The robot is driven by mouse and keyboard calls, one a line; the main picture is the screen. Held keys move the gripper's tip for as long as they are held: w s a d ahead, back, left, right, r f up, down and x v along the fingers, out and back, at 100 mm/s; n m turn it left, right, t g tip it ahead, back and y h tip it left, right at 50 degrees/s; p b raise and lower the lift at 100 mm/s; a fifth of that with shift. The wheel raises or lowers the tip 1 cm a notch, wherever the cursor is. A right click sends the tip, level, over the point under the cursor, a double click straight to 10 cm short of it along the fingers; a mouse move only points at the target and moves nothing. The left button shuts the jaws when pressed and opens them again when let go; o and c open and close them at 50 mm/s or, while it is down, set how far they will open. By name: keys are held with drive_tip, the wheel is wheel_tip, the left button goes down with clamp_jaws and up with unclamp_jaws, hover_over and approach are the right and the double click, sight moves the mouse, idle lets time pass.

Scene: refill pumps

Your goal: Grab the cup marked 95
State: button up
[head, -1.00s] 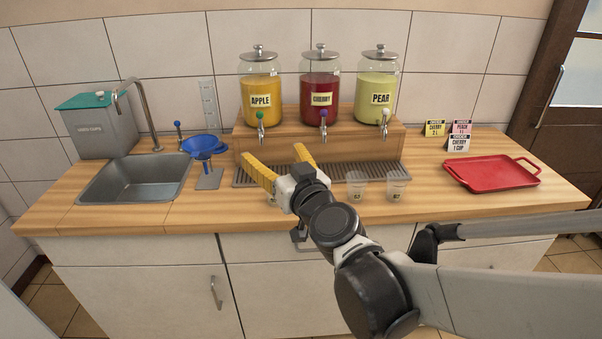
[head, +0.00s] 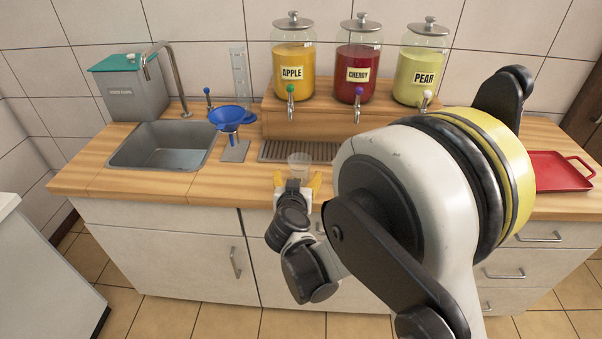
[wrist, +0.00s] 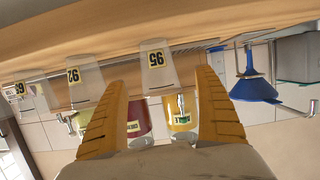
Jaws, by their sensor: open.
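The clear cup marked 95 (wrist: 156,70) stands on the counter. In the wrist view, which is upside down, its yellow label faces me between the tips of my two yellow fingers. In the head view the cup (head: 299,159) is just beyond my gripper (head: 297,178). My gripper is open and empty, with room on both sides of the cup. It also shows in the wrist view (wrist: 162,78). A cup marked 92 (wrist: 80,86) stands beside it, near the outside of one finger.
Another labelled cup (wrist: 22,92) stands farther along. Behind are the drip grate (head: 275,150) and apple (head: 293,73), cherry (head: 357,74) and pear (head: 420,76) dispensers. A blue funnel (head: 230,116) and sink (head: 160,147) are left; a red tray (head: 556,172) is right.

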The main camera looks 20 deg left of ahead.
sight(300, 165)
drive_tip(key=b+x, duration=0.2)
drive_tip(key=x, duration=0.3)
drive_tip(key=shift+w+f, duration=0.1)
drive_tip(key=shift+w, duration=0.1)
drive_tip(key=c, duration=0.9)
